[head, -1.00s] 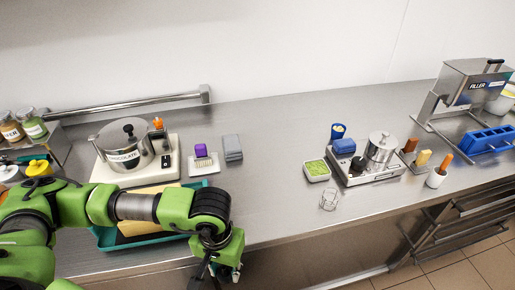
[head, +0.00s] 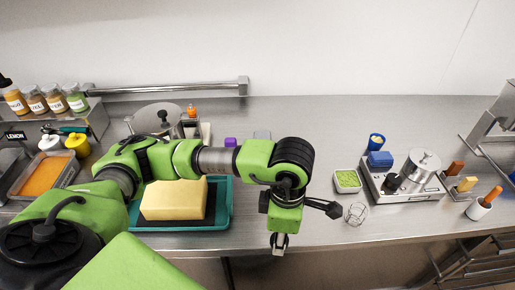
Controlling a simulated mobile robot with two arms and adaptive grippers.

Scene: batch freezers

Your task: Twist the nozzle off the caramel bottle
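No bottle in the head view can be read as the caramel bottle. Several labelled jars (head: 55,101) stand on the raised shelf at the far left; their labels are only partly legible. The leftmost one shows a dark top at the picture edge. My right gripper is out of view.
A teal tray (head: 226,217) with a yellow block (head: 173,199) lies partly behind my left arm. A lidded pot (head: 153,117) stands behind the arm.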

